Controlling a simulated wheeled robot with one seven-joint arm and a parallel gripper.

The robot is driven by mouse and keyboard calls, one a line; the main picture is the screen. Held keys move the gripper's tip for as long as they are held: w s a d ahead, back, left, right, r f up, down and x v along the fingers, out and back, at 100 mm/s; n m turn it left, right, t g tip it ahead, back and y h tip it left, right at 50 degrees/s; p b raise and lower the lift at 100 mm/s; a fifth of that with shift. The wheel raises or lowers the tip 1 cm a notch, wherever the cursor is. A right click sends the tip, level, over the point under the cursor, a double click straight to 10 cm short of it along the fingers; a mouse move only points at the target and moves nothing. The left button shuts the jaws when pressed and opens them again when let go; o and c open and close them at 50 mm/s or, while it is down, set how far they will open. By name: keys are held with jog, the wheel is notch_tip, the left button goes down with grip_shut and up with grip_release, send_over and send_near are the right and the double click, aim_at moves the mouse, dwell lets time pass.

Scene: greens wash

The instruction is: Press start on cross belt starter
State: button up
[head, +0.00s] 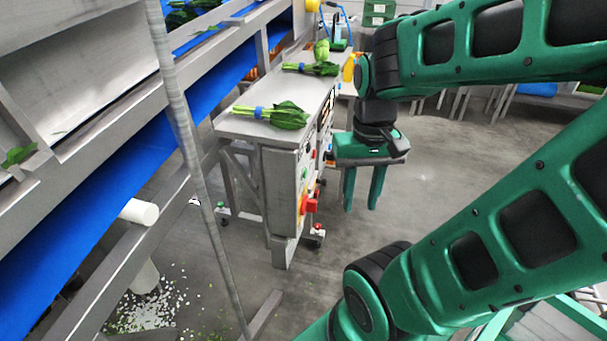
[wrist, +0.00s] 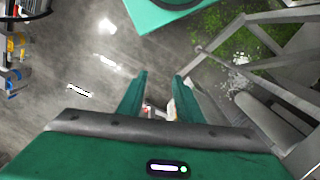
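A grey control box (head: 300,190) is fixed on the end of the steel table in the head view. It carries a red part (head: 310,205) on yellow and a small green button (head: 305,173) above it. I cannot read any label, so I cannot tell if it is the cross belt starter. My gripper (head: 361,205) hangs to the right of the box, fingers pointing down and apart from it. In the wrist view the two green fingers (wrist: 160,76) are parted with nothing held. Small red and white parts (wrist: 150,111) show low between them, too small to identify.
The steel table (head: 240,124) holds bunches of greens (head: 285,115). A blue conveyor belt (head: 130,160) runs along the left, with a thin post (head: 185,130) in front. Scraps (head: 150,308) lie at lower left.

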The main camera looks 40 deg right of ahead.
grip_shut()
dwell(1.8)
